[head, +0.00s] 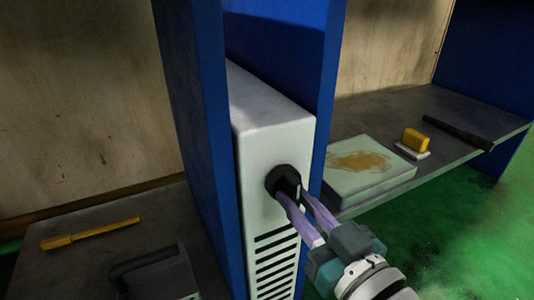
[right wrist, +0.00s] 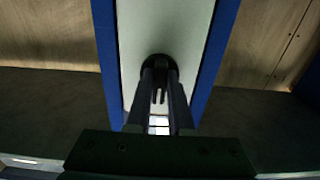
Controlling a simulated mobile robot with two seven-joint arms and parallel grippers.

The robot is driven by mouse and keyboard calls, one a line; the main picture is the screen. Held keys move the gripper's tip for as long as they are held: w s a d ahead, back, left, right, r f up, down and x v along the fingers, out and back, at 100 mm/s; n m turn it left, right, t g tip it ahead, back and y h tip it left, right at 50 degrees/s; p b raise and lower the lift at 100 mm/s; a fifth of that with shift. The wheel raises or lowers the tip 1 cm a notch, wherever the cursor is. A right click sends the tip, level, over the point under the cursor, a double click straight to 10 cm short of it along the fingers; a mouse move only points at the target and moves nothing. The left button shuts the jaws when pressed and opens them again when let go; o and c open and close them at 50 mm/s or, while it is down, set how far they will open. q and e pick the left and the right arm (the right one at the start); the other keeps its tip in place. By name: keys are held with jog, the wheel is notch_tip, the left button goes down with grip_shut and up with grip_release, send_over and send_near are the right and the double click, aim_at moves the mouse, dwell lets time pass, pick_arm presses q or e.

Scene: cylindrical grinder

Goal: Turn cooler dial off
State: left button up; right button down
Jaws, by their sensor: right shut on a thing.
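The cooler (head: 264,115) is a tall pale grey box with dark vent slots, standing between two blue panels. Its black round dial (head: 281,180) is on the narrow front face, above the slots. My right gripper (head: 293,194) reaches it from the lower right, with its purple fingers shut on the dial. In the right wrist view the dial (right wrist: 158,62) is at the far end of the two dark fingers (right wrist: 160,85), partly hidden by them. The dial's marking cannot be read. My left gripper is in neither view.
Blue panels (head: 195,130) stand close on both sides of the cooler. On the right shelf are a pale stained box (head: 365,168), a yellow block (head: 415,139) and a dark bar (head: 457,132). A yellow tool (head: 90,233) and a grey case (head: 155,278) lie at the left.

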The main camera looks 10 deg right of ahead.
jog(key=shift+r, duration=0.1)
dwell(0.4)
jog(key=c, duration=0.8)
grip_release()
jog(key=shift+s, duration=0.1)
jog(key=shift+s+d+p, duration=0.15)
jog(key=shift+s+p, duration=0.2)
jog(key=p+v, duration=0.3)
jog(key=v, duration=0.6)
